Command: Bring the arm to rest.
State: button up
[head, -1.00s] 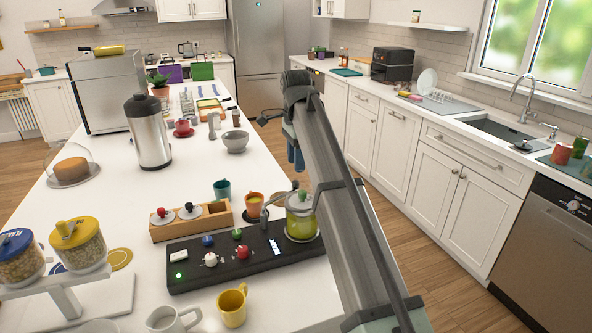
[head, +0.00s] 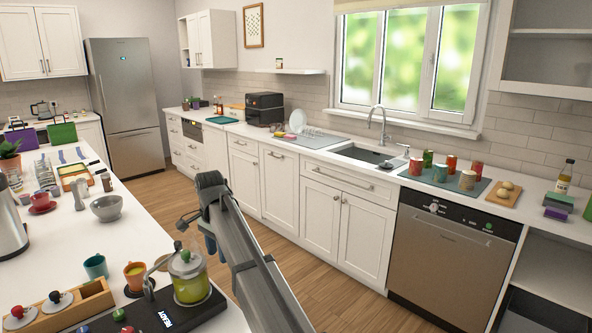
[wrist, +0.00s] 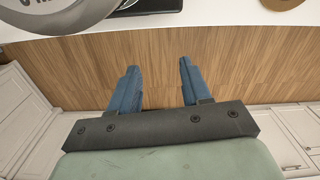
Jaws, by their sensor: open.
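My gripper (wrist: 158,80) is open and empty, with its two blue fingers apart over the wooden floor in the wrist view. In the head view, my arm reaches up along the right side of the white island counter (head: 60,239), and the gripper is mostly hidden behind the arm. The gripper touches nothing that I can see.
An orange cup (head: 135,275), a teal cup (head: 95,267) and a wooden holder (head: 70,305) stand near the pot. A grey bowl (head: 106,208) is farther back. The wooden floor (head: 345,300) between island and sink cabinets looks free.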

jog(key=s+d+f+n, duration=0.2)
jog(key=s+d+f, duration=0.2)
jog(key=d+f, duration=1.1)
jog(key=s+d+f+n, duration=0.3)
jog(key=s+d+f, duration=0.1)
jog(key=d+f, duration=1.1)
jog(key=s+d+f+n, duration=0.2)
jog(key=s+d+f, duration=0.7)
jog(key=s+d, duration=0.15)
jog(key=s+f+g, duration=0.3)
jog(key=s+f, duration=0.7)
jog(key=s, duration=0.4)
jog(key=s+f+g, duration=0.3)
jog(key=s+f, duration=0.7)
jog(key=s, duration=0.4)
jog(key=shift+s+g, duration=0.4)
